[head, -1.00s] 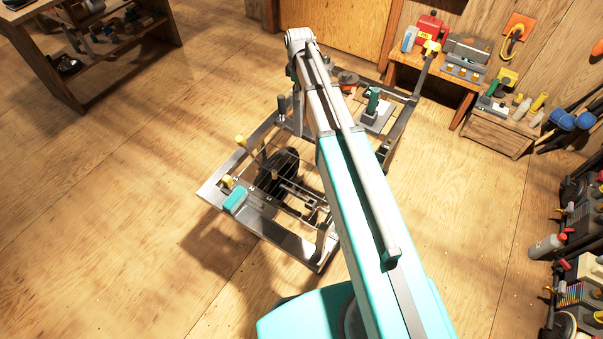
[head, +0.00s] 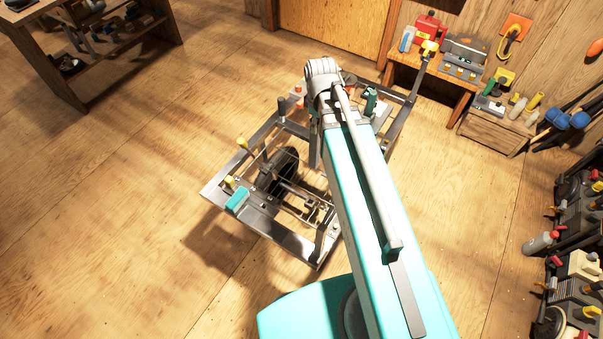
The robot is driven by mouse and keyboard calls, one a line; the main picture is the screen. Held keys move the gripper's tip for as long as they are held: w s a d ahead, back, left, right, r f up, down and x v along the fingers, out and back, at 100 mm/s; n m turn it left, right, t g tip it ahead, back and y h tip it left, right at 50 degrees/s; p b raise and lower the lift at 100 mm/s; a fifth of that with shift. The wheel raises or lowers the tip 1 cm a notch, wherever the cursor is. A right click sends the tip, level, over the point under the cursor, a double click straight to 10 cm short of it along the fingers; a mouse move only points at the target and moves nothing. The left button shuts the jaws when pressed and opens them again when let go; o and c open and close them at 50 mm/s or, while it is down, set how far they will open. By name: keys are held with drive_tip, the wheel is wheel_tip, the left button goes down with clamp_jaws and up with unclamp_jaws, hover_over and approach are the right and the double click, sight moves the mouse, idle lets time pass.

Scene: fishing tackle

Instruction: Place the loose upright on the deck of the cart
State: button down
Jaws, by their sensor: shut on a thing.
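The cart (head: 288,240) is a grey metal frame on the floor in the middle of the head view, with a dark wheel (head: 277,170) inside it. Its far right part carries a pale board with a green-handled item (head: 370,100), partly covered by my arm. Short posts stand along the frame: one with a yellow top (head: 242,142) and a dark one (head: 282,104). I cannot tell which piece is the loose upright. My arm reaches over the cart and bends down at its far end. My gripper and anything in it are hidden behind my arm.
A teal block (head: 237,200) sits on the cart's near left corner. A wooden bench (head: 400,80) with a red box (head: 428,30) and a wooden crate (head: 494,132) stand at the back right. Tackle lines the right wall.

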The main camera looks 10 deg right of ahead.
drive_tip(key=shift+w, duration=0.1)
drive_tip(key=w+a+f+b, duration=0.1)
drive_tip(key=w+f+b, duration=0.8)
drive_tip(key=w, duration=0.4)
drive_tip(key=shift+a, duration=0.25)
idle(0.4)
drive_tip(key=shift+w+a+f+b, duration=0.1)
drive_tip(key=shift+w+f+b, duration=0.1)
drive_tip(key=shift+f+b, duration=0.85)
drive_tip(key=shift+w+f+b, duration=0.2)
drive_tip(key=shift+f+b, duration=0.75)
drive_tip(key=shift+f, duration=0.2)
drive_tip(key=shift+c, duration=1.6)
unclamp_jaws()
